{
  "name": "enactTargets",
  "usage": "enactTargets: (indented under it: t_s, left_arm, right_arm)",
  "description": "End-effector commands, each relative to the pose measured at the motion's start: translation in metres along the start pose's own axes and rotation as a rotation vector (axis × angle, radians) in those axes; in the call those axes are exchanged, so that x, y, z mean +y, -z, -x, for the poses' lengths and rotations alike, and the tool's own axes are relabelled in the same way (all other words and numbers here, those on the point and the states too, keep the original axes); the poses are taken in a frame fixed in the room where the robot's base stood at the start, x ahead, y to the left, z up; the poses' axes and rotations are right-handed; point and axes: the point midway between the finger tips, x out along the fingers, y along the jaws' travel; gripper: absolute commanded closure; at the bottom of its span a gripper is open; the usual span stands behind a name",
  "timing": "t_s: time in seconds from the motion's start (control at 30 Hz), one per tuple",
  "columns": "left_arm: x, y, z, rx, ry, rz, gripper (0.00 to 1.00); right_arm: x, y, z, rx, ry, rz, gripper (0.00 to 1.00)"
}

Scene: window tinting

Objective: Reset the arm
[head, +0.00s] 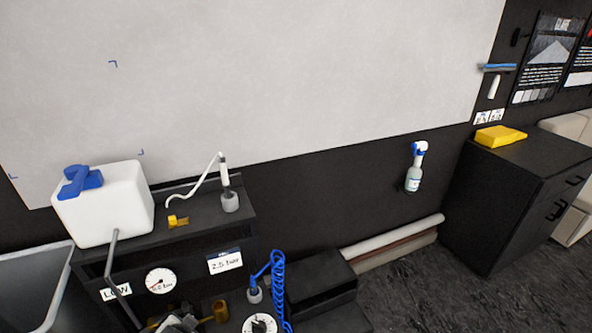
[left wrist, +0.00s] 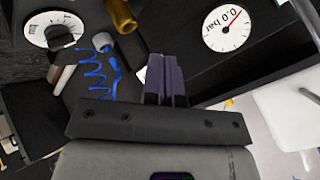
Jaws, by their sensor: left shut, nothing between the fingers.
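My left gripper (left wrist: 167,62) shows in the left wrist view with its two dark fingers together and nothing between them. It is in front of the equipment unit, with the pressure gauge (left wrist: 228,30) to the right and a white dial (left wrist: 53,32) and blue coiled hose (left wrist: 95,75) to the left. The gauge reads 0.0 bar. In the head view the gauge (head: 161,281) is on the unit's front, between a "LOW" label (head: 115,292) and a "2.5 bar" label (head: 225,261). Part of my left arm's end seems to show at the bottom edge. My right gripper is not in view.
A white tank (head: 105,205) with a blue handle (head: 78,181) stands on the unit. A brass fitting (head: 220,310) and coiled hose (head: 278,285) are at its front. A spray bottle (head: 413,178) hangs on the wall. A dark cabinet (head: 520,190) stands right; the floor (head: 420,290) before it is clear.

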Motion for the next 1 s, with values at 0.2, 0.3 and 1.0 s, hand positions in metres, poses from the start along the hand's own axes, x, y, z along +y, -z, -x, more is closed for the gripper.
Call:
enactTargets:
  t_s: [0.2,0.3,1.0]
  left_arm:
    - [0.029,0.000,0.101,0.090,-0.096,0.237,1.00]
    - [0.055,-0.030,0.143,0.105,-0.164,0.305,1.00]
    - [0.186,-0.214,0.227,-0.251,-0.421,0.431,1.00]
  right_arm:
    - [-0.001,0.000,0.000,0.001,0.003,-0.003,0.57]
    - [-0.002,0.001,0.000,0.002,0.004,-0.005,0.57]
    - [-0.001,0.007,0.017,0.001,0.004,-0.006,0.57]
